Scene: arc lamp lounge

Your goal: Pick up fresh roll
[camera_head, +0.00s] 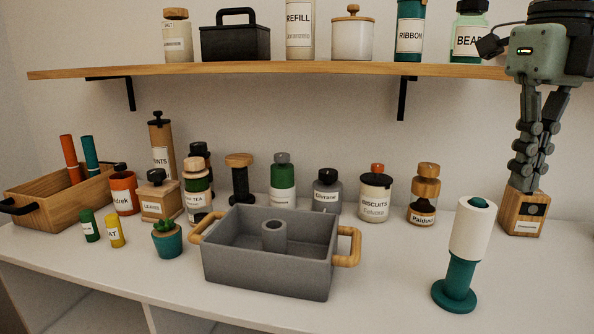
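A white roll (472,230) sits upright, slightly tilted in the picture, on a teal stand (457,285) with a round base at the right front of the white counter. A teal tip shows at the roll's top. My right gripper (524,182) points down at the right, behind and to the right of the roll, apart from it. Its fingertips are at the top of a wooden block-shaped container (523,213); I cannot tell whether they touch it. The fingers overlap in this view, so their opening is unclear. My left gripper is not in view.
A grey tray (260,272) with wooden handles and a central post stands mid-counter. Jars and bottles line the back. A wooden crate (60,200) holds an orange and a teal cylinder at left. A wooden shelf (280,68) with containers hangs above. Counter around the stand is clear.

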